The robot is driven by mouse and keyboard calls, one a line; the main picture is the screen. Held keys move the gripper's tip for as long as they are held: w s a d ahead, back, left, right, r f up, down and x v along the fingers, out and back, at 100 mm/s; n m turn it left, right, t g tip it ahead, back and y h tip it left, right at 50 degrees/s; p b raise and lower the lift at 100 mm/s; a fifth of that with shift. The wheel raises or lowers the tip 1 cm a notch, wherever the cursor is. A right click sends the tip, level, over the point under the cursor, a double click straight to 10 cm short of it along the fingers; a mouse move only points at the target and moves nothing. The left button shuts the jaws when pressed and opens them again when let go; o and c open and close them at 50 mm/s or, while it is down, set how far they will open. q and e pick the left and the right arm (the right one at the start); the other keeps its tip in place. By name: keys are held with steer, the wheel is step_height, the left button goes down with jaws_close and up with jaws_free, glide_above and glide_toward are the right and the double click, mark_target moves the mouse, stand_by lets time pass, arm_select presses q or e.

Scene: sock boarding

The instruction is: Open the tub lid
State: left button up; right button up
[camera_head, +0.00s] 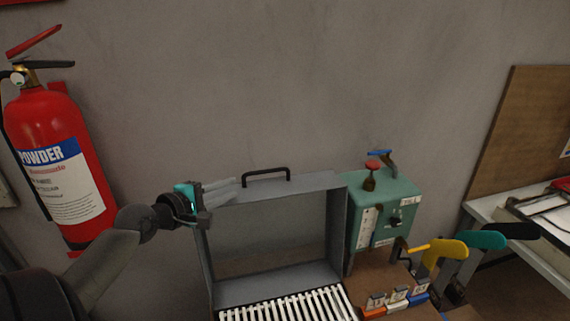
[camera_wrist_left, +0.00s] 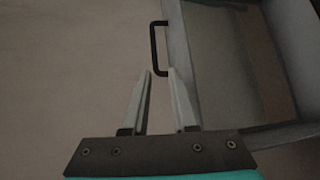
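The tub lid (camera_head: 338,232) is a grey, shallow, hollow panel standing upright, raised at the back of the tub. Its black handle (camera_head: 266,172) is on the top edge, and shows in the left wrist view (camera_wrist_left: 153,48) too. White slats (camera_head: 285,307) of the tub show below the lid, at the bottom of the head view. My left gripper (camera_head: 234,186) is at the lid's upper left corner, left of the handle. In the left wrist view its two fingers (camera_wrist_left: 160,72) are apart with nothing between them, and the handle is beyond the tips. My right gripper is not in view.
A green control box (camera_head: 385,215) with a red knob and blue lever stands right of the lid. Yellow (camera_head: 446,252) and teal (camera_head: 480,240) paddles stand at the right. A red fire extinguisher (camera_head: 62,165) hangs at the left. The wall above is bare.

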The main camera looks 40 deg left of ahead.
mark_target(262, 173)
arm_select(q)
steer(key=shift+w+r, duration=0.15)
steer(key=shift+w, duration=0.4)
steer(key=shift+w+r, duration=0.15)
steer(key=shift+w, duration=0.4)
steer(key=x, duration=0.5)
steer(key=shift+w+f, duration=0.1)
steer(key=shift+w, duration=0.3)
steer(key=shift+b+x, duration=0.5)
steer(key=shift+x, duration=2.65)
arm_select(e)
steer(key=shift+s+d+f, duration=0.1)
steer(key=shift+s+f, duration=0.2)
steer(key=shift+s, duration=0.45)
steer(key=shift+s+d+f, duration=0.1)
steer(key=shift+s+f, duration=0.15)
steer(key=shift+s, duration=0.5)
arm_select(q)
jaws_close()
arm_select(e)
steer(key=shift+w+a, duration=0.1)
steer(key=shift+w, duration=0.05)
